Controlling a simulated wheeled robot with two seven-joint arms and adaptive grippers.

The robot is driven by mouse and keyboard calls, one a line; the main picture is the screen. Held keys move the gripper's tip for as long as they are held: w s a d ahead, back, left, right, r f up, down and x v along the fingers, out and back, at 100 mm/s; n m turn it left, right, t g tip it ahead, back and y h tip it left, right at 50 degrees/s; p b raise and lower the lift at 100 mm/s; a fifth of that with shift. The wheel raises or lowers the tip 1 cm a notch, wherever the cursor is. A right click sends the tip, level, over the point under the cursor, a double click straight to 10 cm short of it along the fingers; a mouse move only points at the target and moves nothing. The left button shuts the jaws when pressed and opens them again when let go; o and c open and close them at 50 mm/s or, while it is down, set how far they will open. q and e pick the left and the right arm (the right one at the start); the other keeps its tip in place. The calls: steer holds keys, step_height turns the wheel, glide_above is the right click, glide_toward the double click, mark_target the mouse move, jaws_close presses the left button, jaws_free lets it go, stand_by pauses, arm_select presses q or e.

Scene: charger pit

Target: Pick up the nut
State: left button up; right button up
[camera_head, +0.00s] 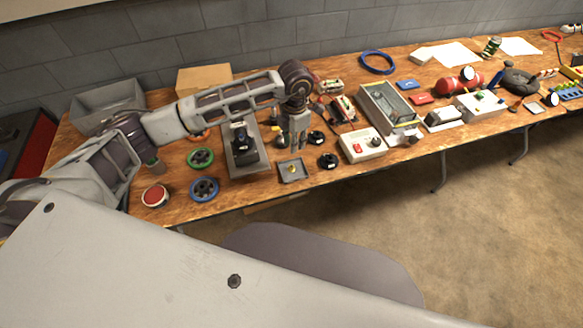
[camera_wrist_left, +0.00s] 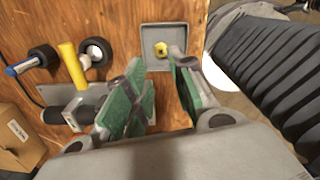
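The nut (camera_head: 292,168) is a small brass-yellow piece. It lies in a small square grey tray (camera_head: 302,176) near the front edge of the bench. In the left wrist view the nut (camera_wrist_left: 160,50) shows as a yellow ring inside the grey tray (camera_wrist_left: 147,33). My left gripper (camera_head: 299,143) points down above the bench, just behind the tray in the head view. In the wrist view its green-padded fingers (camera_wrist_left: 166,82) are apart with nothing between them, and the nut shows beyond the gap. My right gripper is not in view.
Round black knobs (camera_head: 328,160) sit right of the tray. A grey plate with a black device (camera_head: 242,146) stands left. A white box with a red button (camera_head: 362,147) stands right. The bench's front edge is close.

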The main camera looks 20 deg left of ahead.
arm_select(q)
glide_above(292, 164)
steer(key=f, duration=0.6)
steer(key=shift+s+d+f, duration=0.25)
steer(key=shift+d, duration=0.15)
steer(key=shift+f, duration=0.4)
steer(key=shift+f+p, duration=0.3)
steer(key=shift+f, duration=0.05)
steer(key=f, duration=0.3)
steer(key=shift+s+a+f+p, duration=0.15)
steer(key=shift+a+f+p, duration=0.05)
steer(key=shift+f+p, duration=0.1)
steer(key=shift+f, duration=0.45)
steer(key=shift+c, duration=0.5)
steer(key=c, duration=0.4)
steer(key=shift+r, duration=0.55)
step_height(292, 164, up, 9)
steer(key=shift+b, duration=0.4)
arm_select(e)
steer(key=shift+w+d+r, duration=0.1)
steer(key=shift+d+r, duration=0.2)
